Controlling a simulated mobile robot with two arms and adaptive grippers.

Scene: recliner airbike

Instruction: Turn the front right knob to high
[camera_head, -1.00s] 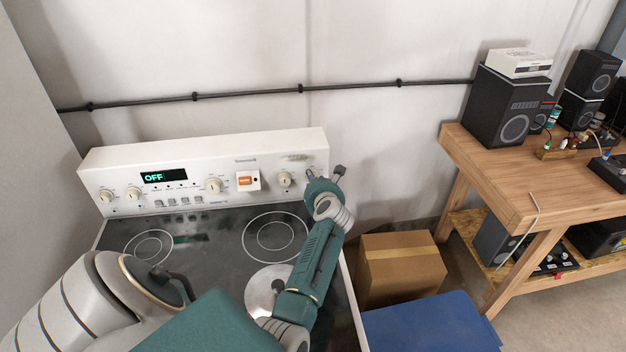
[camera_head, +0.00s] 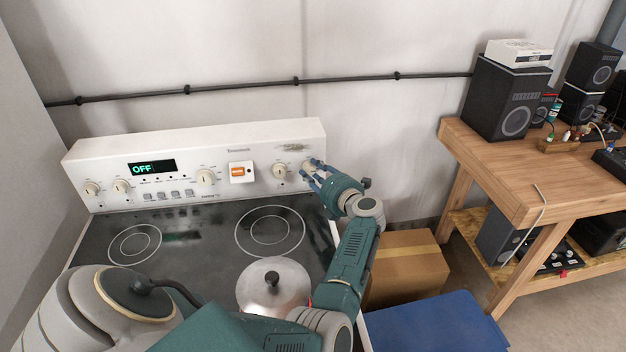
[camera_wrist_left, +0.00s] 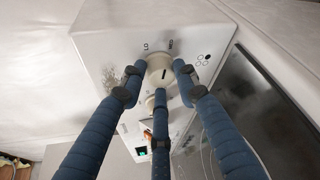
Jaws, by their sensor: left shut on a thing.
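The white stove panel (camera_head: 110,175) stands at the back of the black cooktop, its display (camera_head: 152,167) reading OFF. At its right end is the rightmost knob (camera_head: 308,164), mostly covered by my left gripper (camera_head: 313,170) in the head view. In the left wrist view this cream knob (camera_wrist_left: 160,70) has a dark pointer mark, LO and MED labels and a burner icon beside it. The blue fingers of my left gripper (camera_wrist_left: 159,80) are closed around it. A neighbouring knob (camera_head: 279,171) sits just left of it. My right gripper is not in view.
A lidded pot (camera_head: 272,287) stands on the cooktop (camera_head: 205,235) left of my arm. A cardboard box (camera_head: 410,262) and a blue surface (camera_head: 435,322) lie to the right. A wooden workbench (camera_head: 500,170) with speakers stands further right.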

